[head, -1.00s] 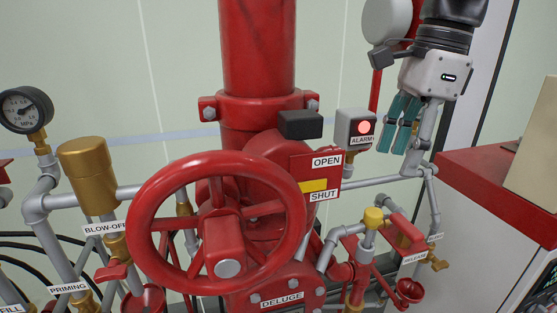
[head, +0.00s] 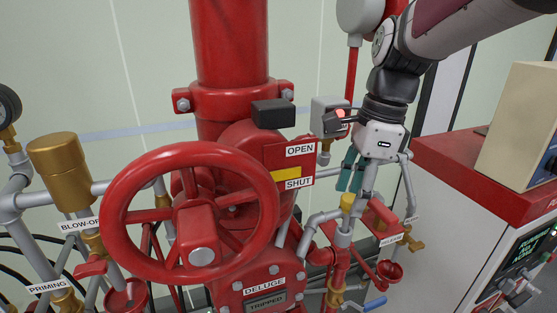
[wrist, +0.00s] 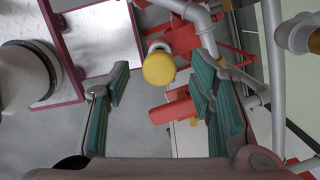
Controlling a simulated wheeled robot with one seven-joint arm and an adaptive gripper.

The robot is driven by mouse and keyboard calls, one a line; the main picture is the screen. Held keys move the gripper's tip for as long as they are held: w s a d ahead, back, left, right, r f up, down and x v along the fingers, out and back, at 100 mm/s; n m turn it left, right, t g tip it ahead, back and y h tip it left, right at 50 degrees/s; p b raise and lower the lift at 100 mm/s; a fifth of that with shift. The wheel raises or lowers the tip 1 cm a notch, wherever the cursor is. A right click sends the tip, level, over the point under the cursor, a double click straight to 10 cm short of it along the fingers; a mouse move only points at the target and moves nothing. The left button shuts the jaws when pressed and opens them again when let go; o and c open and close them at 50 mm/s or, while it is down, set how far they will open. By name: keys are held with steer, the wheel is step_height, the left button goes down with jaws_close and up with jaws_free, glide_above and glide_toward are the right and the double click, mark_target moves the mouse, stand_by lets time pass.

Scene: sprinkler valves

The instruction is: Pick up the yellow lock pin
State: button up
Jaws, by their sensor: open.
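The yellow lock pin (head: 347,203) stands upright on grey pipework right of the big red handwheel. Only its knob-like yellow top shows clearly. My gripper (head: 351,176) is just above it in the head view, fingers pointing down. In the wrist view the round yellow top of the pin (wrist: 159,68) lies between the two teal finger pads of my gripper (wrist: 160,78). The fingers are spread with a gap on both sides of the pin, and nothing is held. The depth between fingertips and pin is hard to tell.
The red handwheel (head: 190,212) and red riser (head: 230,45) stand left of my gripper. A red lever (wrist: 172,112) lies close to the pin. The alarm box (head: 328,112) is behind my gripper. A red-topped cabinet (head: 455,165) stands at the right.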

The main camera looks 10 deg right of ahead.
mark_target(346, 220)
steer(key=shift+a+f, duration=0.2)
steer(key=shift+f, duration=1.1)
jaws_close()
steer(key=shift+r, duration=0.15)
